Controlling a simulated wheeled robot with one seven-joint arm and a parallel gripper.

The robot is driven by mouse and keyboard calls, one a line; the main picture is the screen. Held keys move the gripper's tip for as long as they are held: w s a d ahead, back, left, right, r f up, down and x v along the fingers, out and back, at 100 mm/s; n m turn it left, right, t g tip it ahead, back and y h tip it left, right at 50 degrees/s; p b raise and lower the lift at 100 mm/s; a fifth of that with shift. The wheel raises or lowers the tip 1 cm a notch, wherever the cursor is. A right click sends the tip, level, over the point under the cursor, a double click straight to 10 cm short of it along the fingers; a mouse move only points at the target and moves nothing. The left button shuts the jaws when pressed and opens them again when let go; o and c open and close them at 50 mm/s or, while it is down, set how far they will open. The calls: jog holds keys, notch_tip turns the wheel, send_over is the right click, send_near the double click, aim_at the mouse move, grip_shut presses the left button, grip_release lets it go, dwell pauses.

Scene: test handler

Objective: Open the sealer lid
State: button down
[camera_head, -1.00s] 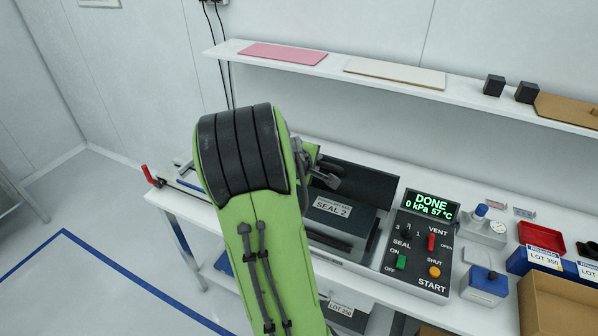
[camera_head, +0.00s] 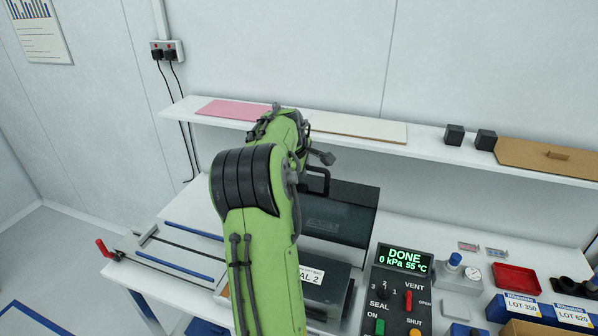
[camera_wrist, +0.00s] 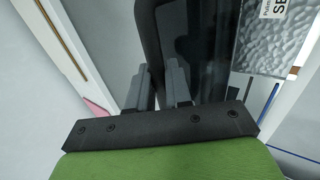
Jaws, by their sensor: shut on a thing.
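The sealer lid (camera_head: 338,215) is a dark, glossy panel standing steeply raised at the back of the sealer. Its black loop handle (camera_head: 318,178) shows at its top edge, partly behind my arm. In the wrist view, my gripper (camera_wrist: 163,88) is shut on the dark handle bar (camera_wrist: 150,35), with one finger on each side. The dark lid surface (camera_wrist: 200,40) lies just right of the bar. In the head view my arm hides the fingers. The sealer body (camera_head: 335,283) shows in front of the lid, with a label ending in "2".
The control panel (camera_head: 402,290) right of the sealer reads DONE, 0 kPa, 55 °C. A wall shelf (camera_head: 430,140) runs behind the lid, carrying boards and black blocks. A red tray (camera_head: 517,279) sits at right. A silver pouch (camera_wrist: 272,45) shows in the wrist view.

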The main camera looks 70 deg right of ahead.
jog(key=shift+d+f, duration=0.25)
jog(key=shift+f, duration=0.2)
jog(key=shift+y, duration=0.3)
jog(key=c, duration=1.1)
grip_release()
jog(key=shift+d, duration=0.15)
jog(key=shift+c, duration=0.2)
jog(key=shift+r, duration=0.4)
jog(key=b+v, duration=0.1)
jog(key=v, duration=1.4)
jog(key=shift+a, duration=0.25)
